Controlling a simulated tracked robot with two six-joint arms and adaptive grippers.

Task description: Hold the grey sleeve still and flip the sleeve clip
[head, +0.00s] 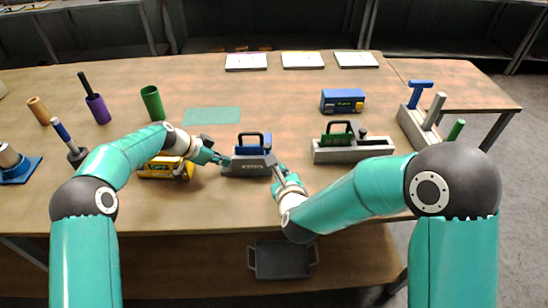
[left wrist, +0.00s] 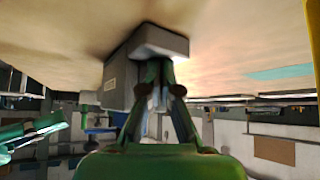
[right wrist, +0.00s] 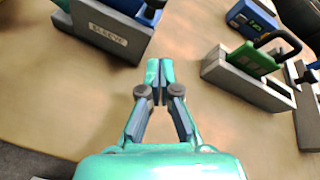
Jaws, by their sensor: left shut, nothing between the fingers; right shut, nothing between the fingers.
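The grey sleeve (head: 245,170) stands on the table in front of me, with a blue block under a black handle (head: 254,143) in it. My left gripper (head: 226,160) is shut and empty at the sleeve's left end; in the left wrist view its fingertips (left wrist: 157,65) appear against the sleeve's end (left wrist: 160,40), though contact is unclear. My right gripper (head: 277,168) is shut and empty near the sleeve's right end. In the right wrist view its fingertips (right wrist: 160,68) are apart from the labelled sleeve (right wrist: 110,35). A dark piece (right wrist: 152,10), possibly the clip, sits at that end; its position is unclear.
Another grey holder (head: 352,154) with a green block stands to the right. A yellow block (head: 158,172) lies by my left forearm. A blue block (head: 342,100) stands behind. A green mat (head: 211,115) lies at the back left, and a dark tray (head: 283,260) is below the front edge.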

